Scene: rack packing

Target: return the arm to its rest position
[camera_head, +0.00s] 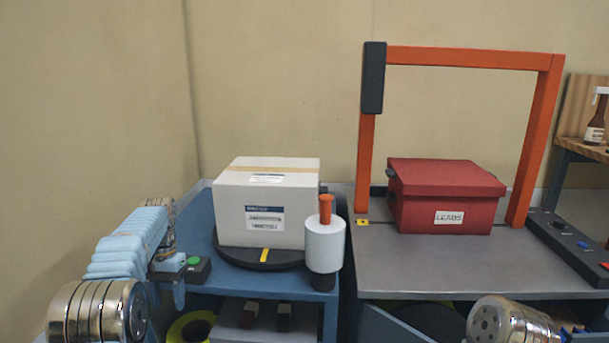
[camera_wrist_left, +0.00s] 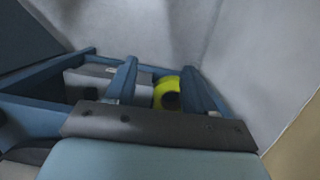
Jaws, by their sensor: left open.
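My left arm (camera_head: 125,250), with light blue padded links, comes in from the left and reaches along the left edge of the blue table. My left gripper (camera_head: 172,277) is beside the table's left side, next to a small black box with a green button (camera_head: 194,268). In the left wrist view its two blue fingers (camera_wrist_left: 162,85) stand apart with nothing held between them. A silver joint of my right arm (camera_head: 510,322) shows at the bottom right; the right gripper is out of view.
A white carton (camera_head: 235,219) sits on a black turntable (camera_head: 238,261). A white roll with an orange handle (camera_head: 324,243) stands at its right. A red lidded box labelled LEADS (camera_head: 440,185) sits under an orange frame (camera_head: 460,58). A yellow roll (camera_wrist_left: 160,86) lies on the lower shelf.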

